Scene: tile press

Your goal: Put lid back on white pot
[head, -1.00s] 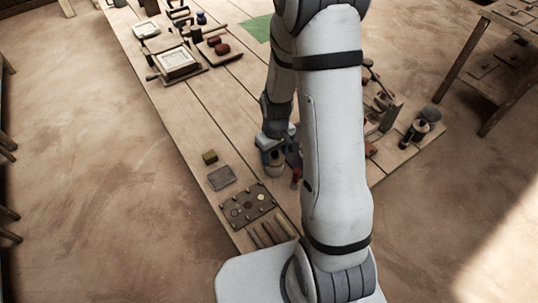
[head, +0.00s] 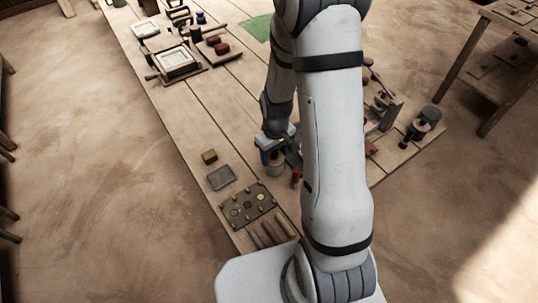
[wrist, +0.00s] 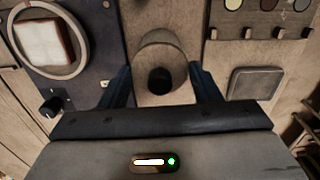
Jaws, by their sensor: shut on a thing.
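My gripper (wrist: 160,84) points down over the near part of the workbench. In the wrist view its two dark fingers are shut on a pale, round piece with a dark knob (wrist: 160,80), which looks like the lid. A pale cylindrical body (wrist: 162,42), which looks like the white pot, shows just beyond the knob. In the head view my gripper (head: 275,142) hangs over a pale pot (head: 275,157), partly covering it. I cannot tell whether the lid touches the pot's rim.
A grey tray (wrist: 254,84) lies close on the right in the wrist view, below a board with colour wells (wrist: 268,16). A ring around a pale square (wrist: 45,42) lies on the left, near a black knob (wrist: 50,106).

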